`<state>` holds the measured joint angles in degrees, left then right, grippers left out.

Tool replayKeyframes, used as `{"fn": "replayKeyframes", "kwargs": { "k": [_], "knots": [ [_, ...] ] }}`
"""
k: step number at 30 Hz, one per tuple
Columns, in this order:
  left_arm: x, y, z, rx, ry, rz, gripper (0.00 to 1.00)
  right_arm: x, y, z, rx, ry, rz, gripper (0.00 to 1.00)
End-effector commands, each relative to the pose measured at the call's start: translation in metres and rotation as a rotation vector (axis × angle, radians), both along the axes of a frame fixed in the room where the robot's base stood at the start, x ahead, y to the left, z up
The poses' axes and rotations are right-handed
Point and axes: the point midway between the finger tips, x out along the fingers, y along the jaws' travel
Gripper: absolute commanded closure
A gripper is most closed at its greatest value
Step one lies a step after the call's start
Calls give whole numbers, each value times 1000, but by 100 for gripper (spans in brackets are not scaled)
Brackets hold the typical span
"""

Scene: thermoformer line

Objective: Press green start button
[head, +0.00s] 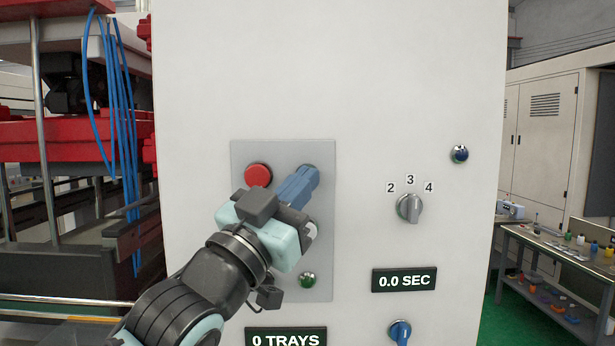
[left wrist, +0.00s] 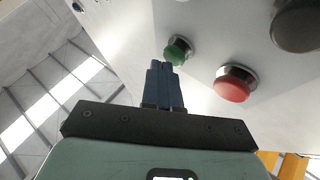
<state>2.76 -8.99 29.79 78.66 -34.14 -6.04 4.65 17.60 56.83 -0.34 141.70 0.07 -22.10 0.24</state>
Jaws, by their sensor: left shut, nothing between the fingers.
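My left gripper (head: 309,171) is shut and empty, its blue fingers pointing at the upper right of the grey control plate (head: 240,235). In the left wrist view, a green button (left wrist: 177,51) in a metal collar is right at the fingertips (left wrist: 160,66). I cannot tell whether they touch. In the head view the fingers hide that spot. The red button (head: 258,174) is just left of the fingers, and also shows in the left wrist view (left wrist: 232,88). A second, small green button or lamp (head: 307,280) is low on the plate. My right gripper is out of view.
A selector knob (head: 409,208) marked 2, 3, 4, a small dark blue button (head: 459,154) and a "0.0 SEC" display (head: 404,280) are to the right. A "0 TRAYS" display (head: 286,338) is below. Red machinery with blue hoses (head: 120,110) stands left.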

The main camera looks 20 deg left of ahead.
Motion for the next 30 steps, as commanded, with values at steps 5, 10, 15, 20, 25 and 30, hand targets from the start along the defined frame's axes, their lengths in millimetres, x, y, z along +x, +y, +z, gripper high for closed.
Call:
{"fn": "replayKeyframes", "kwargs": {
  "k": [5, 10, 15, 20, 25, 30],
  "knots": [
    [2, 1, 0, 0, 0, 0, 100, 2, 0, 2, 0, -2, 0, 100],
    [4, 1, 1, -1, -1, -1, 100, 3, 0, 2, 0, -3, 0, 100],
    [6, 1, 1, -1, -2, -2, 100, 4, 0, 4, 0, -5, 1, 100],
    [8, 2, 1, -1, -2, -1, 100, 5, 0, 5, 0, -6, 0, 100],
    [8, 2, 0, 0, -1, 0, 100, 5, 0, 4, 0, -6, 0, 100],
    [8, 2, 0, 0, 0, 0, 100, 4, 0, 4, 0, -6, 0, 100]
  ]
}}
